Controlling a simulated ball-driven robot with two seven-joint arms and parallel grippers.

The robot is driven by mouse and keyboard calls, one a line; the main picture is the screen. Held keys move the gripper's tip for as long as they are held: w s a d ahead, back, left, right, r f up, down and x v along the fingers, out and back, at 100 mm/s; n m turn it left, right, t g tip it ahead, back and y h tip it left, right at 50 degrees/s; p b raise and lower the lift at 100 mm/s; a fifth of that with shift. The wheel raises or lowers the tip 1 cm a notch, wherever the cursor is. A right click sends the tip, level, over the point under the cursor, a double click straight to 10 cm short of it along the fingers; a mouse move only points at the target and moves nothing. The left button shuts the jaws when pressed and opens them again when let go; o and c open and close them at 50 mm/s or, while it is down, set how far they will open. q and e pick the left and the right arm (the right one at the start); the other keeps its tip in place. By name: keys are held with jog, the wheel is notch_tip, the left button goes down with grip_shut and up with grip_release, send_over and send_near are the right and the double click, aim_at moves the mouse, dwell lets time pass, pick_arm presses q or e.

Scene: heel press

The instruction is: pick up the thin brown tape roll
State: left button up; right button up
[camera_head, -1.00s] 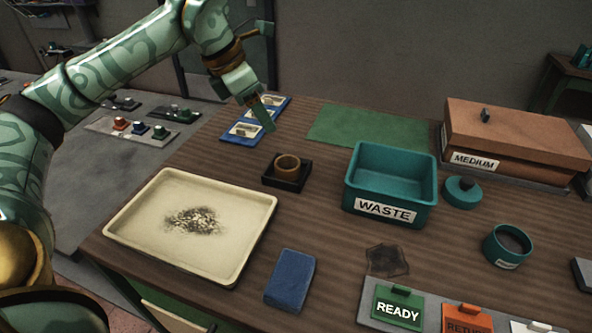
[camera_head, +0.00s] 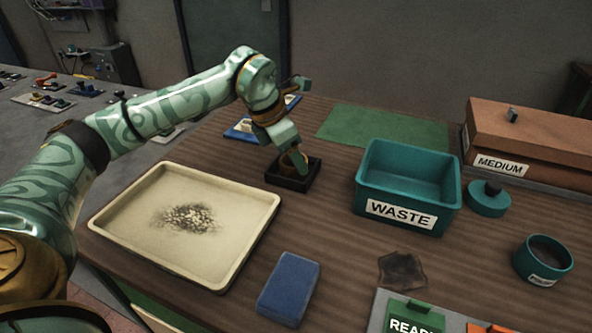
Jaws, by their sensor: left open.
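The brown tape roll (camera_head: 287,163) sits in a small square black tray (camera_head: 291,184) on the wooden table, between the cream tray and the waste bin. My left gripper (camera_head: 298,148) is open, with a green finger reaching down at the roll, in front of part of it. The finger overlaps the roll in the picture; I cannot tell whether they touch. Much of the roll is hidden behind the finger. My right gripper is not in view.
A cream tray (camera_head: 130,232) with dark grit stands at left, a blue block (camera_head: 288,289) in front. A teal waste bin (camera_head: 400,213) stands to the right. A green mat (camera_head: 380,129) and blue cards (camera_head: 243,132) lie behind. The table between roll and bin is clear.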

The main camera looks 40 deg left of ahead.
pick_arm(q)
jog(key=shift+w+f, duration=0.15)
jog(key=shift+f, duration=0.3)
jog(key=shift+r, duration=0.2)
jog(key=c, duration=0.8)
jog(key=shift+o, duration=0.2)
